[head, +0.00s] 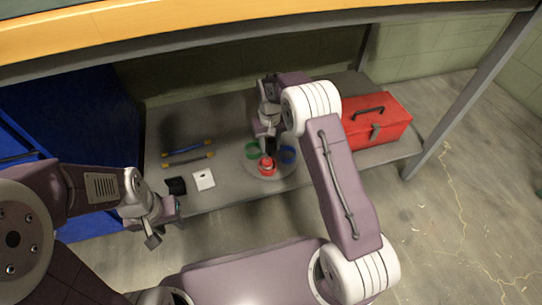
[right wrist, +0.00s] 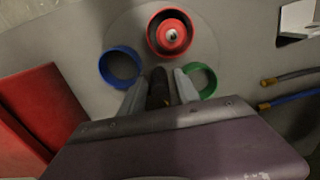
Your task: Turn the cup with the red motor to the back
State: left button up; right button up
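A round grey turntable (head: 283,180) lies on the low shelf and bears three ring-shaped cups. The red cup with the red motor (head: 267,166) is at its front; it also shows in the right wrist view (right wrist: 171,34). The green cup (head: 251,151) and the blue cup (head: 288,155) look empty and sit behind it, left and right. My right gripper (head: 267,138) points down behind the red cup. In the wrist view its fingers (right wrist: 159,88) stand apart on either side of a dark upright post (right wrist: 158,86). My left gripper (head: 166,222) hangs empty before the shelf, fingers apart.
A red toolbox (head: 375,122) stands right of the turntable. The wooden tabletop (head: 180,25) overhangs the shelf, and a metal leg (head: 470,95) stands at right.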

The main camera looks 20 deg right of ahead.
grip_shut()
jog(key=shift+p, duration=0.35)
jog(key=shift+n+p, duration=1.25)
jog(key=shift+n, duration=0.25)
jog(key=shift+n, duration=0.3)
jog(key=shift+n+p, duration=0.6)
jog(key=shift+p, duration=0.25)
jog(key=shift+n+p, duration=0.6)
jog(key=shift+n, duration=0.2)
